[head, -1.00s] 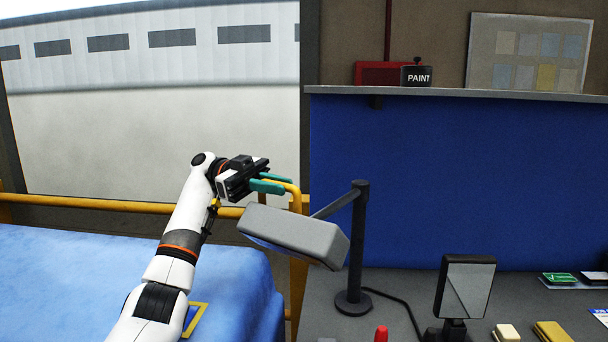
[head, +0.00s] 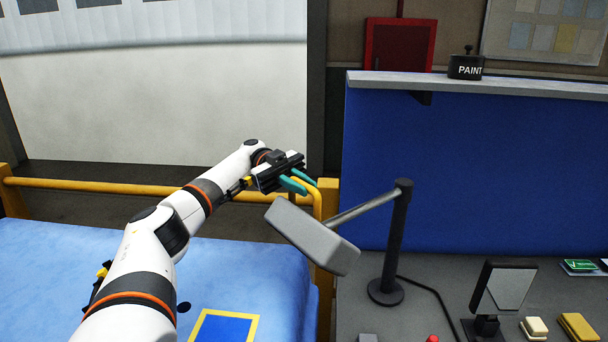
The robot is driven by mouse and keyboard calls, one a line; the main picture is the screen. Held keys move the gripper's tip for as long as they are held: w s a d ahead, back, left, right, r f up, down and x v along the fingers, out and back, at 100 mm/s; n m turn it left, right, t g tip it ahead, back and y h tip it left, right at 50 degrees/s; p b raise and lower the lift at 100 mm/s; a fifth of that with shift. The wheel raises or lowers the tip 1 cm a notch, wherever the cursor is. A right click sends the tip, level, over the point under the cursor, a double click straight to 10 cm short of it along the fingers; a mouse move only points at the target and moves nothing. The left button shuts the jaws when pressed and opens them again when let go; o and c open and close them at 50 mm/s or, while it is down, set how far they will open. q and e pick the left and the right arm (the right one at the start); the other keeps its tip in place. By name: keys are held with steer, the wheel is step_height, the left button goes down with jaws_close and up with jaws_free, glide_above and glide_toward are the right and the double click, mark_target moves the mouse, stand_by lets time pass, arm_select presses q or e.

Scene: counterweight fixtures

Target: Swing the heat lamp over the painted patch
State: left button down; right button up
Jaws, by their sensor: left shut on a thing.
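The heat lamp has a grey box-shaped head (head: 312,235) on an arm (head: 362,208) from a black post (head: 395,245) on the grey bench. A yellow bent handle (head: 319,203) rises behind the head. My left gripper (head: 298,183), with teal fingers, is shut on the upper end of this handle. The lamp head hangs near the gap between the bench and the blue-covered surface. The painted patch, a blue square with a yellow border (head: 224,327), lies on that surface at the bottom, left of the lamp head and partly cut off. My right gripper is out of view.
A yellow rail (head: 100,186) runs behind the blue-covered surface (head: 60,270) to a yellow post. The bench holds a tilted dark-framed panel (head: 503,288), small blocks (head: 577,327) and a cable. A shelf above carries a paint can (head: 465,67).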

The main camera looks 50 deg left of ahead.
arm_select(q)
steer(key=shift+f, duration=0.15)
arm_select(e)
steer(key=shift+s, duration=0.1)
arm_select(q)
steer(key=c, duration=1.4)
jaws_free()
steer(key=shift+w+d, duration=0.1)
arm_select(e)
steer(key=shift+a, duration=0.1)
